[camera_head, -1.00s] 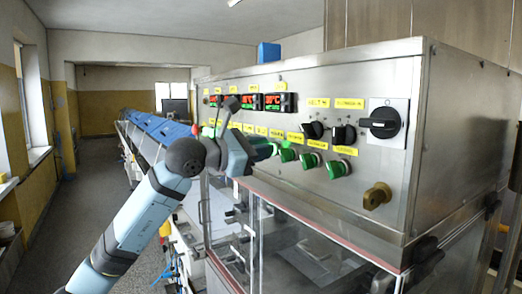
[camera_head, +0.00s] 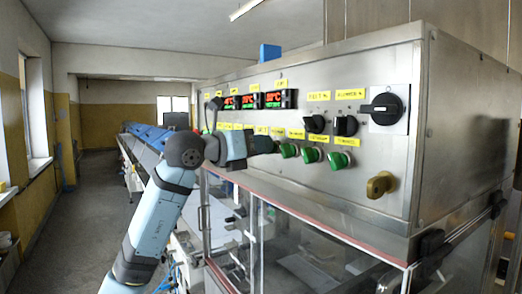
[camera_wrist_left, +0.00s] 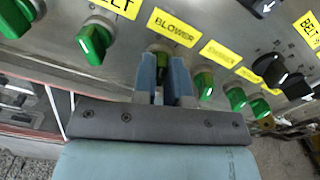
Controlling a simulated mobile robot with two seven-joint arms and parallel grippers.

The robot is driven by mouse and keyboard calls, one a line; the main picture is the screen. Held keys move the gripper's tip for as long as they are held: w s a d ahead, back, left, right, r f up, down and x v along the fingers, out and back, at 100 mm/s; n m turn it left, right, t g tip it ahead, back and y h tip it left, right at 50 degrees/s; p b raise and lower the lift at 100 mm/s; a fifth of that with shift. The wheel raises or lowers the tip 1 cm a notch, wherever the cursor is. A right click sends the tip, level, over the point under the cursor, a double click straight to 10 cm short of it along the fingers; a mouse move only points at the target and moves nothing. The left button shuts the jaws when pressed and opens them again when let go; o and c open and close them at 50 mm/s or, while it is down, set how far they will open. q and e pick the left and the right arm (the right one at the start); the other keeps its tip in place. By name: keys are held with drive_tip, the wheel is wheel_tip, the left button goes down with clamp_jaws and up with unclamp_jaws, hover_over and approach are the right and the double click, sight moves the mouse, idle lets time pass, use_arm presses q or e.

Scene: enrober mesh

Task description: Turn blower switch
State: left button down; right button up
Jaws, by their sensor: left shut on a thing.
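The blower switch (camera_wrist_left: 160,48) is a green knob under the yellow BLOWER label (camera_wrist_left: 172,27) on the steel control panel. My left gripper (camera_wrist_left: 164,62) has its two blue-grey fingers on either side of this knob and is shut on it. The fingers hide much of the knob, so its turn angle cannot be read. In the head view my left gripper (camera_head: 268,145) reaches the panel's lower knob row from the left, and the blower switch is hidden there. My right gripper is not in view.
Other green knobs (camera_head: 310,155) sit close to the right of the gripper, with black knobs (camera_head: 345,126) above. Another green knob (camera_wrist_left: 95,40) is beside it in the wrist view. Clear enclosure doors (camera_head: 290,245) lie below the panel. A conveyor (camera_head: 145,135) runs behind.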

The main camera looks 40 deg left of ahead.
use_arm(q)
drive_tip(key=shift+n, duration=1.2)
drive_tip(key=shift+a, duration=0.1)
drive_tip(key=c, duration=1.2)
unclamp_jaws()
drive_tip(key=shift+o, duration=0.2)
drive_tip(key=b+v, duration=0.4)
drive_tip(key=v, duration=1)
